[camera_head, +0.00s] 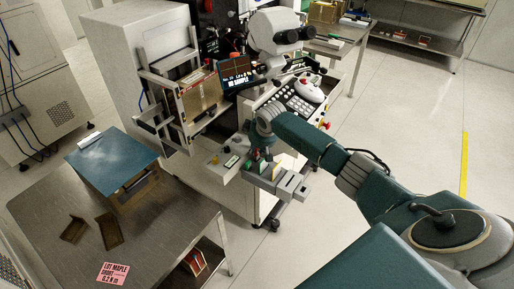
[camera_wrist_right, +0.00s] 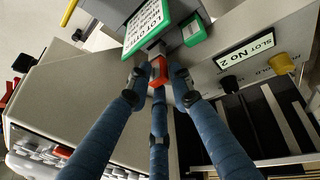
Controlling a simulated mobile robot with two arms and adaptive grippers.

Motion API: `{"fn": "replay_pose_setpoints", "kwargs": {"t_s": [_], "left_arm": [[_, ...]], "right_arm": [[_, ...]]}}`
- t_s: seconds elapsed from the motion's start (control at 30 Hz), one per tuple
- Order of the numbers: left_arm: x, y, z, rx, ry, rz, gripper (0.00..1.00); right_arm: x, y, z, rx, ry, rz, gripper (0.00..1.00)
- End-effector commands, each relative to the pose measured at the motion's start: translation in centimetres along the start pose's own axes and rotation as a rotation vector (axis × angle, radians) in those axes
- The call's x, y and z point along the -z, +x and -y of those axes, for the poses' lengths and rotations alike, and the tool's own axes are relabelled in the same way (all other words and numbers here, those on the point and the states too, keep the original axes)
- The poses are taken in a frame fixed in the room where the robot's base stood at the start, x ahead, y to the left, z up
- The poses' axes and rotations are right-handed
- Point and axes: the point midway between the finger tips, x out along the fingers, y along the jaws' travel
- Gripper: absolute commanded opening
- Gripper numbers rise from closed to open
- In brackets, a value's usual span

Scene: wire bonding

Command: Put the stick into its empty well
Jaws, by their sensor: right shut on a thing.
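My right gripper (camera_head: 262,152) is over the small slotted ledge (camera_head: 225,172) at the front of the bonding machine in the head view. In the right wrist view its blue-grey fingers (camera_wrist_right: 158,88) are closed around a small red-orange piece, which I take as the stick (camera_wrist_right: 158,70). A grey part shows just above the stick, near a green-framed label (camera_wrist_right: 148,22); I cannot tell whether they touch. The fingers hide part of the stick. I cannot tell which well is empty. My left gripper is not in view.
In the wrist view a "SLOT No 2" plate (camera_wrist_right: 245,53), a black knob (camera_wrist_right: 229,84) and a yellow knob (camera_wrist_right: 281,64) are to the right, above dark slots. In the head view a metal table (camera_head: 50,210) with brown trays (camera_head: 109,231) stands at left.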

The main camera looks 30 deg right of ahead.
Motion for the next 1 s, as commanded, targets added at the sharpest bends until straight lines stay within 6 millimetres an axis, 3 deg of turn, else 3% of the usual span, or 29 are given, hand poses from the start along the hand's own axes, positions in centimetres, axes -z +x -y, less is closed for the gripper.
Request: {"fn": "replay_pose_setpoints", "kwargs": {"t_s": [1.0], "left_arm": [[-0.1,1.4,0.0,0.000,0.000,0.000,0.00]], "right_arm": [[-1.1,2.4,0.5,0.001,0.001,0.000,0.06]]}}
